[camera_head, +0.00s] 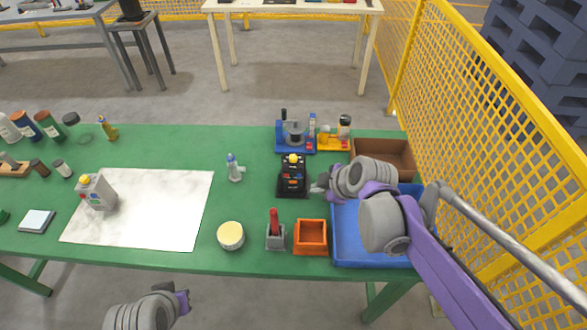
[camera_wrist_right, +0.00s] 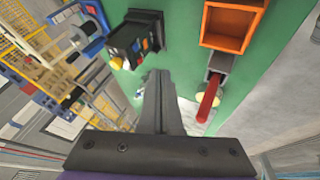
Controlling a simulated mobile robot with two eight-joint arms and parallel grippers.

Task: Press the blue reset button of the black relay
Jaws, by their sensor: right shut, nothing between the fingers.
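The black relay (camera_head: 292,185) stands upright on the green table, with a yellow knob on top and small coloured parts on its front. In the right wrist view the relay (camera_wrist_right: 122,38) is at the upper left, and a small blue patch (camera_wrist_right: 135,47) shows on its face beside red or orange ones. My right gripper (camera_head: 317,187) is just right of the relay, apart from it. Its fingers (camera_wrist_right: 160,75) are shut together and empty. My left gripper (camera_head: 184,299) is low in front of the table, far from the relay; its finger opening is unclear.
A blue tray (camera_head: 345,250) lies under my right arm. An orange bin (camera_head: 311,251) and a grey holder with a red handle (camera_head: 273,226) stand in front of the relay. Blue and yellow devices (camera_head: 283,143) stand behind it. A white bottle (camera_head: 235,170) is to its left.

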